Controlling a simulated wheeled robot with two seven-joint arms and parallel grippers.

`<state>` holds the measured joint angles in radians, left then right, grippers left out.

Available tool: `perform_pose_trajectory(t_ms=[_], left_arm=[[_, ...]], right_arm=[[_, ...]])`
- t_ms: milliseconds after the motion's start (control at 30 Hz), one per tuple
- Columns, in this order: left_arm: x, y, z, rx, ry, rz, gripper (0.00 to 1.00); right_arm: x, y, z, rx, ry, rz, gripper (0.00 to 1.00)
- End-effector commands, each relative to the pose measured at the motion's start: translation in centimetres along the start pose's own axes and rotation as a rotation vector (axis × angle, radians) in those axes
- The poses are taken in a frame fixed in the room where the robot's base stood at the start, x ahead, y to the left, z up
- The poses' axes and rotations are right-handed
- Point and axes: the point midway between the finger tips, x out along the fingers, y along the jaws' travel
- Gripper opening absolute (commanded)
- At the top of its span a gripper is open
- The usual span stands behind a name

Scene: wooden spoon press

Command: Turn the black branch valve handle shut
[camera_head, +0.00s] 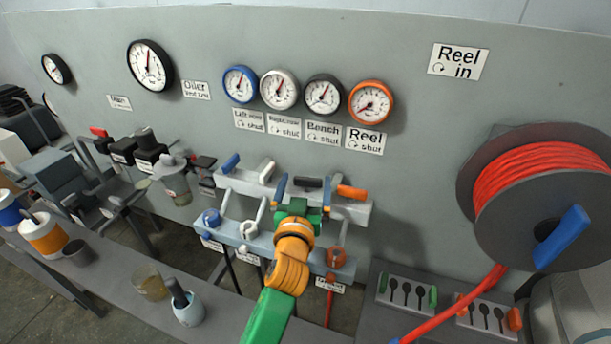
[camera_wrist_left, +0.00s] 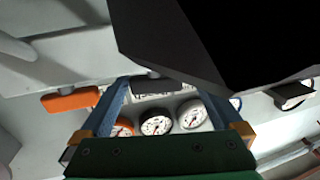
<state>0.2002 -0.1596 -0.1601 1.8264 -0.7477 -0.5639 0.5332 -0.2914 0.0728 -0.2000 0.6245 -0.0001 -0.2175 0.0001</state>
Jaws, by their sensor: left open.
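The black branch valve handle (camera_head: 308,183) sits on the grey manifold below the Bench gauge, third in the row of coloured handles. It looks roughly level. My left gripper (camera_head: 304,188) is open in front of it, with a blue finger on each side of the handle. In the left wrist view the black handle (camera_wrist_left: 155,85) shows between the spread fingers of my left gripper (camera_wrist_left: 163,96). I cannot tell whether either finger touches it. Its valve body is hidden behind the gripper. My right gripper is out of view.
The orange handle (camera_head: 351,192) is close on the right. The white handle (camera_head: 267,172) and blue handle (camera_head: 230,162) are to the left. Gauges, including the black Bench gauge (camera_head: 323,94), hang above. A red hose reel (camera_head: 540,185) stands at the far right.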

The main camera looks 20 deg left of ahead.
Motion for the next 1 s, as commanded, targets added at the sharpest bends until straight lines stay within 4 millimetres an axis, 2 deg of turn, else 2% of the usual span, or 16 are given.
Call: perform_pose_trajectory(t_ms=[100,400,467,600,700,1000], left_arm=[[0.0,0.0,0.0,0.000,0.000,0.001,1.00],[0.0,0.1,0.0,-0.001,0.001,0.002,0.22],[0.0,0.0,-0.2,0.001,0.001,0.009,0.22],[0.1,-0.2,-0.9,0.009,-0.002,0.104,0.22],[0.1,-0.3,-0.6,0.007,-0.001,0.181,0.22],[0.1,-0.3,0.0,-0.001,0.002,0.235,0.22]], right_arm=[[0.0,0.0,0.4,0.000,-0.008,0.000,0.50],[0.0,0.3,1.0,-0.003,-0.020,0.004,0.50],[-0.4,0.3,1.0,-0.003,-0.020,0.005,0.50],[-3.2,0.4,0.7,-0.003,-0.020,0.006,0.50],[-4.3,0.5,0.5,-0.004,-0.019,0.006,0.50],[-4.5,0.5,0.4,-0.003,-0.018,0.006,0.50]])
